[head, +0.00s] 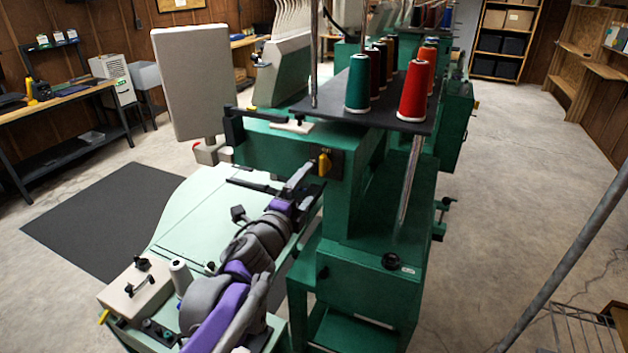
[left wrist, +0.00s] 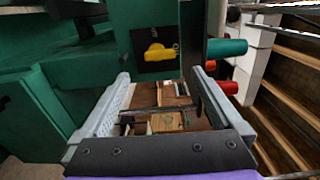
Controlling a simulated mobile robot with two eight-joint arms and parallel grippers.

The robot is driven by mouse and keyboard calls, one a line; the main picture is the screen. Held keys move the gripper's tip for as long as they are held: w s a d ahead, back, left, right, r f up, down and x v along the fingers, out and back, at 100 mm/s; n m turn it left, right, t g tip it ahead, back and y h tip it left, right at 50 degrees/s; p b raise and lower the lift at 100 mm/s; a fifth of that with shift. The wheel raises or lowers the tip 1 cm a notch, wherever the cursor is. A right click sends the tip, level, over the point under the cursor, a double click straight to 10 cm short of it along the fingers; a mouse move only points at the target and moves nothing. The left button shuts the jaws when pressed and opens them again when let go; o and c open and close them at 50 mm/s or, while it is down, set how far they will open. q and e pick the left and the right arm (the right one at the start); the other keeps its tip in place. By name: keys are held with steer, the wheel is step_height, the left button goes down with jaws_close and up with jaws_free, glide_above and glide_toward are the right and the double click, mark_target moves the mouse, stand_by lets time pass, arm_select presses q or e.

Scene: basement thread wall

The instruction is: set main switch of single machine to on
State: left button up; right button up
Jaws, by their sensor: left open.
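The single machine is a green embroidery machine (head: 370,285) in the middle of the head view. A yellow rotary switch handle (head: 324,163) sits on a dark plate on its upper green face. In the left wrist view the yellow handle (left wrist: 160,53) lies roughly sideways on the black plate, just beyond the fingers. I take it for the main switch; no on or off marking is legible. My left gripper (head: 305,180) is open and empty, close to the handle on its lower left. It also shows in the left wrist view (left wrist: 160,76). My right gripper is out of view.
A pale green table (head: 190,215) lies under my left arm, with a control box (head: 136,290) at its front. A grey panel (head: 192,82) stands left of the switch. Thread cones (head: 416,92) stand on a dark shelf above. Concrete floor is open on the right.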

arm_select(q)
steer(key=shift+v, duration=1.05)
steer(key=shift+a, duration=0.1)
steer(key=s+a+f+n+g+y, duration=0.4)
steer(key=s+a+f+n+y, duration=0.5)
steer(key=s+a+f+n, duration=0.45)
steer(key=s+f+n+g+h, duration=0.2)
steer(key=s+f+n+g, duration=0.5)
steer(key=s+f, duration=0.5)
steer(key=s+n, duration=0.2)
steer(key=s, duration=0.2)
steer(key=shift+s+f, duration=0.2)
steer(key=shift+f, duration=0.05)
